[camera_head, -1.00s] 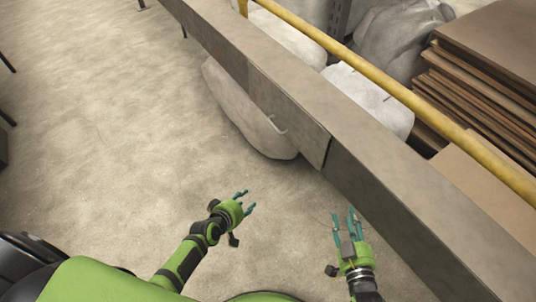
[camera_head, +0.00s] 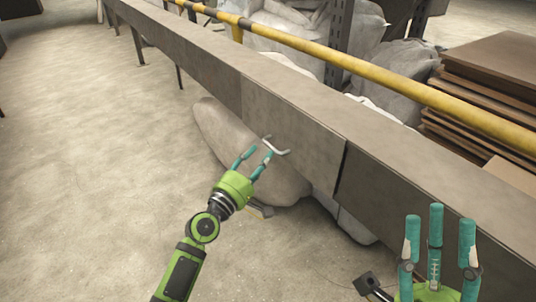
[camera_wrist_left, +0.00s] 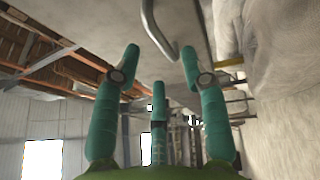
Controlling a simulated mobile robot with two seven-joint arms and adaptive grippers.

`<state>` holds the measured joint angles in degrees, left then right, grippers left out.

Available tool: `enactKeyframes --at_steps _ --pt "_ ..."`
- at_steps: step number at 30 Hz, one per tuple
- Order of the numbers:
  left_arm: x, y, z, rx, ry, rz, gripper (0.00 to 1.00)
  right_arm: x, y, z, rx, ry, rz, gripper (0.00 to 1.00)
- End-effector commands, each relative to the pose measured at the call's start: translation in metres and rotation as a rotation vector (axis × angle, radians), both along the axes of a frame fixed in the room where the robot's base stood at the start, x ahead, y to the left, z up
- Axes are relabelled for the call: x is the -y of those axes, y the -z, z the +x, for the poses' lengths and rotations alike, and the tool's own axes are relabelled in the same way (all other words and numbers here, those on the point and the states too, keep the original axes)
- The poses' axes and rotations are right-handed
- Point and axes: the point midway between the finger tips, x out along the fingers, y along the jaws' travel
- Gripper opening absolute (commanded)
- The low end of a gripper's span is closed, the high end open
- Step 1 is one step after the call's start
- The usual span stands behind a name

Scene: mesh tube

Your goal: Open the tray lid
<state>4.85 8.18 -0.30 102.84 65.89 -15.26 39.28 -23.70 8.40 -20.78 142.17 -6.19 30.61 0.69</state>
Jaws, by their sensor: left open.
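The tray is a long grey-brown metal beam (camera_head: 400,180) crossing the head view diagonally. Its lid looks like the front panel (camera_head: 310,150), which has a small bent metal handle (camera_head: 279,151). My left gripper (camera_head: 258,155) is open, its teal fingertips just below and left of the handle. I cannot tell whether they touch it. In the left wrist view, the handle (camera_wrist_left: 157,36) runs beyond and between the open fingers (camera_wrist_left: 160,75), in front of the grey panel (camera_wrist_left: 105,18). My right gripper (camera_head: 438,222) is open and empty at the lower right, with its fingers pointing up.
A yellow rail (camera_head: 370,72) runs behind the beam. A large pale sack (camera_head: 232,140) lies under the beam, behind my left gripper. Brown stacked sheets (camera_head: 485,85) stand at the back right. The floor (camera_head: 90,170) on the left is clear.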

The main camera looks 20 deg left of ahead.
Motion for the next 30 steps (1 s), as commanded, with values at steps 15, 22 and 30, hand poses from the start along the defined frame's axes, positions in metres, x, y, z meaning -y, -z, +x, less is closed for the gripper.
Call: enactKeyframes --at_steps 15,22,30 --pt "0.012 -0.006 0.043 -0.001 0.0 0.003 0.44 0.005 0.001 -0.003 0.042 0.003 0.024 0.4" --pt "0.012 -0.006 0.042 -0.002 0.0 0.004 0.04 0.005 0.001 -0.003 0.043 0.003 0.024 0.4" --pt "0.012 -0.006 0.042 -0.002 -0.001 0.003 0.0 0.005 0.001 -0.003 0.041 0.003 0.025 0.4"
